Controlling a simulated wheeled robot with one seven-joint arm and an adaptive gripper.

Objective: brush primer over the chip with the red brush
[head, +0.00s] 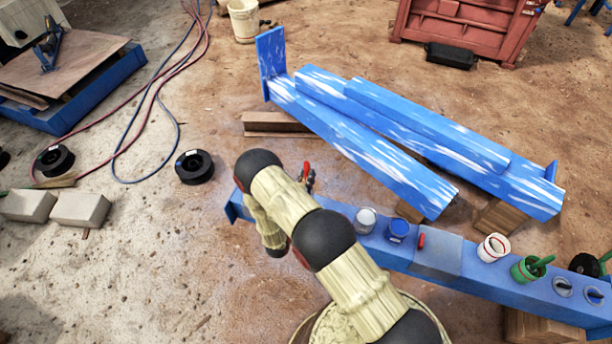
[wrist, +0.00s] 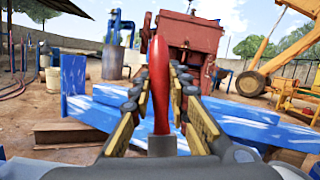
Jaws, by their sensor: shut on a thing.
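My gripper (wrist: 161,78) is shut on the red brush, whose red handle (wrist: 160,65) stands upright between the finger pads in the wrist view. In the head view the brush (head: 307,168) shows as a small red bit beyond my arm, at my gripper (head: 310,184). Its bristles are hidden. Pale worn patches mark the blue beams (head: 385,165) at the back; I cannot tell which mark is the chip. On the near blue beam (head: 470,283) stand a pale pot (head: 366,220), a blue pot (head: 397,230) and a white, red-banded pot (head: 493,247). I cannot tell which holds primer.
A grey plate (head: 440,258) with a small red thing (head: 421,241) lies on the near beam. A green pot (head: 527,270) stands to its right. Black reels (head: 194,167) and hoses (head: 165,95) lie at left. A red skip (head: 470,25) stands behind.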

